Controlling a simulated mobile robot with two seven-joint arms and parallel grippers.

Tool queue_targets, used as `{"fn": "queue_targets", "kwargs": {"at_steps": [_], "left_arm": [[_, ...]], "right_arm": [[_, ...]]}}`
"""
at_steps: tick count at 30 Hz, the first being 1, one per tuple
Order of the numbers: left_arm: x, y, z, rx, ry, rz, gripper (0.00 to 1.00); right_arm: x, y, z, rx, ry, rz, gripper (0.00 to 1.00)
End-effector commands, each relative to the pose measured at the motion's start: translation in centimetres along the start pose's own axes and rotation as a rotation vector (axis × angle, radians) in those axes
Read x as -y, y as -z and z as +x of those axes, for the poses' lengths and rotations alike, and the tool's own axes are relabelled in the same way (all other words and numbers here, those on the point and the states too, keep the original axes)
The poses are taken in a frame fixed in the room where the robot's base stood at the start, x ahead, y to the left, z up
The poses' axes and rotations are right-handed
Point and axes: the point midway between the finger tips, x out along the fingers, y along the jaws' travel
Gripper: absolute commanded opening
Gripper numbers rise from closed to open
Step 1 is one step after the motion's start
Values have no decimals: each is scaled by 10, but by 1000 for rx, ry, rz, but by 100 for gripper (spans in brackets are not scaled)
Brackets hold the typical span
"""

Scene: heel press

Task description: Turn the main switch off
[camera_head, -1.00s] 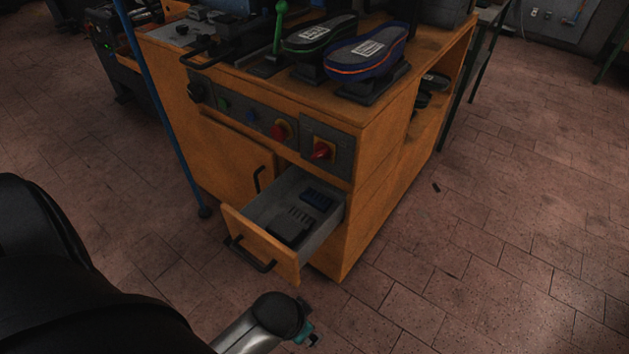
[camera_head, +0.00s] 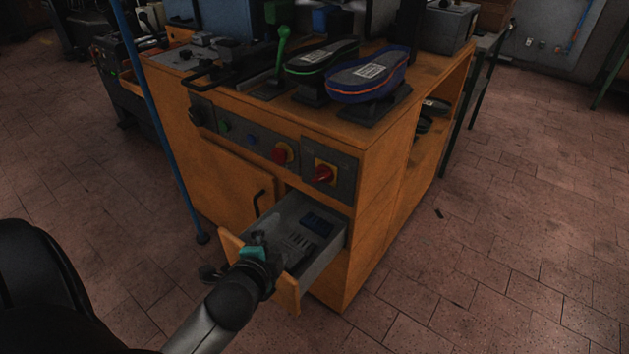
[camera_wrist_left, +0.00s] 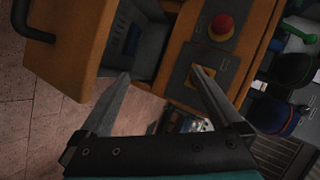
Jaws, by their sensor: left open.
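The main switch is a red rotary knob (camera_head: 322,174) on a yellow plate, on a dark panel at the right end of the cabinet's front. In the left wrist view its yellow plate (camera_wrist_left: 225,65) shows close to one fingertip, and the finger partly covers the switch. My left gripper (camera_head: 258,238) is in front of and over the open drawer, below and left of the switch. In the left wrist view its two fingers (camera_wrist_left: 161,74) are spread with nothing between them. My right gripper is not in view.
The open drawer (camera_head: 328,262) juts out below the switch, with small dark items inside. A red push button (camera_head: 283,153) sits left of the switch; it also shows in the wrist view (camera_wrist_left: 221,26). Two shoe soles (camera_head: 368,77) stand on the cabinet top.

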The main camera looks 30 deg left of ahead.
Motion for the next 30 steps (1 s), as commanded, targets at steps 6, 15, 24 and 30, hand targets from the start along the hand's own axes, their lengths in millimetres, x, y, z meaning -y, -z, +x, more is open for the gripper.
{"fn": "queue_targets", "kwargs": {"at_steps": [6, 15, 24, 30], "left_arm": [[37, -12, 19, -113, 258, 472, 100], [46, -12, 15, -249, 510, 991, 100], [45, -6, 17, -295, 583, 1128, 100], [54, 10, 43, -294, 585, 1126, 100]], "right_arm": [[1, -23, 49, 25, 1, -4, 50], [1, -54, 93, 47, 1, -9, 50], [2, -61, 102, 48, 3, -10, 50], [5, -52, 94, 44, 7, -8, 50]]}}
